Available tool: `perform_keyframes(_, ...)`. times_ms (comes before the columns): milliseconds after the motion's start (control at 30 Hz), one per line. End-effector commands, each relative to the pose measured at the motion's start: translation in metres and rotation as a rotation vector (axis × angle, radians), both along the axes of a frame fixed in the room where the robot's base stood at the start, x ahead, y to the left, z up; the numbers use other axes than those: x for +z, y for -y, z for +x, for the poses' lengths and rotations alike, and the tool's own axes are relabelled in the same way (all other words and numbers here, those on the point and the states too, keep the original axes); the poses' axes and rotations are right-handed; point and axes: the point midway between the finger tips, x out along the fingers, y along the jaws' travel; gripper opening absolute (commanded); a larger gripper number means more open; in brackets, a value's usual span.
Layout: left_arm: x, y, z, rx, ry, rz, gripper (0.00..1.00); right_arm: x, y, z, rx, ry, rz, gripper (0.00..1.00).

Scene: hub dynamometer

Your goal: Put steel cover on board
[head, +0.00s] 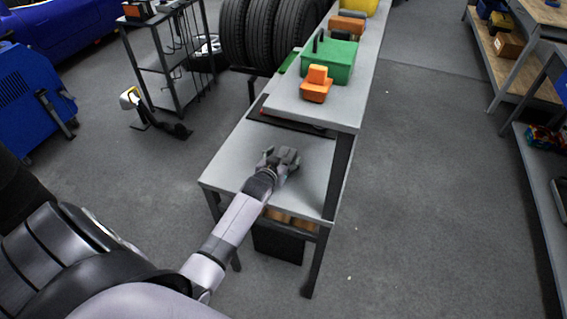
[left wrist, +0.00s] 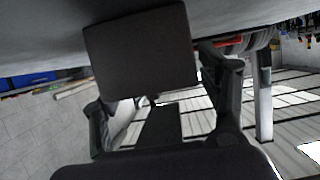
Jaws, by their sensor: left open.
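My left gripper (head: 286,157) is low over the bare lower tabletop and is open. In the left wrist view, which is upside down, its two dark fingers stand apart, with a dark square plate-like shape (left wrist: 143,58) between and beyond them, against the grey surface. I cannot tell whether this shape is the steel cover. No steel cover can be made out clearly in the head view. A flat black board or mat (head: 262,117) lies at the back of the lower tabletop, partly hidden under the raised shelf. My right gripper is not in view.
The raised grey shelf (head: 350,105) holds an orange block (head: 316,86), a green box (head: 328,64) and other items. Tyres (head: 262,30) stand behind the table. A black cart (head: 165,65) is at left. Dark boxes sit below the tabletop.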

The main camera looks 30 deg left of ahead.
Motion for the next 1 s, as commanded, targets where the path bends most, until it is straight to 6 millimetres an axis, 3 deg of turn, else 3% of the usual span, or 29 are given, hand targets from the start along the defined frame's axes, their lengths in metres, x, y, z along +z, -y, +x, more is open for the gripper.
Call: perform_keyframes(1000, 0.0001, 0.0002, -0.0004, 0.0, 0.0, 0.0, 0.03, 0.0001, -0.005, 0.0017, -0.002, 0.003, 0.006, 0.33)
